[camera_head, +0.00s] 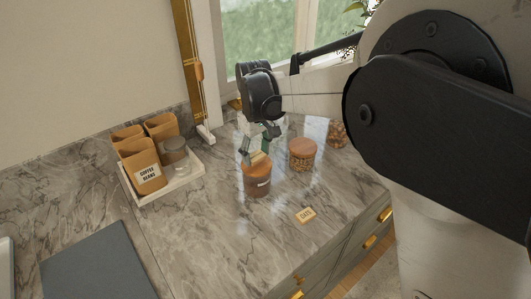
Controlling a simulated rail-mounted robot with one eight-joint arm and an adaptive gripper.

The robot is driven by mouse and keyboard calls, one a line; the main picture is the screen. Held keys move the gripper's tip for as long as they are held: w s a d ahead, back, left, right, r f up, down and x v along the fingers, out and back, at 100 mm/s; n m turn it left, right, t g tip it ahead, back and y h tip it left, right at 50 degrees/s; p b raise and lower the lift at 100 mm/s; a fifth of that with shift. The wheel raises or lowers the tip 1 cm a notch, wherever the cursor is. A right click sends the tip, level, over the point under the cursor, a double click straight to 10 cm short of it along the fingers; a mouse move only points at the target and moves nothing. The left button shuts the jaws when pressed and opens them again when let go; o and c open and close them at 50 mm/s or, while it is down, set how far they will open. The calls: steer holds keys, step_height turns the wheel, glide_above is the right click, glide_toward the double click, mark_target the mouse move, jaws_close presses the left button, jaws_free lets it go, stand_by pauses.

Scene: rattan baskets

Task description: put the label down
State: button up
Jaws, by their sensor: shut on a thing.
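I cannot tell whether the label touches the lid. The front of this jar bears a small white tag. Another pale wooden label (306,215) with dark lettering lies flat on the counter near the front edge.
A white tray (188,188) at left holds several brown canisters, one marked coffee beans (146,173), and a grey-lidded jar (174,154). Wooden-lidded jars (302,155) (338,134) stand to the right. A dark board (98,265) lies front left. The marble counter between is clear.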

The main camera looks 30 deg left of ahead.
mark_target(257, 155)
steer(key=shift+f, duration=0.7)
steer(key=shift+f, duration=0.1)
steer(key=shift+f+b, duration=0.15)
steer(key=shift+b, duration=0.15)
steer(key=o, duration=0.8)
step_height(257, 155, up, 13)
steer(key=shift+f+b, duration=0.2)
steer(key=shift+b, duration=0.1)
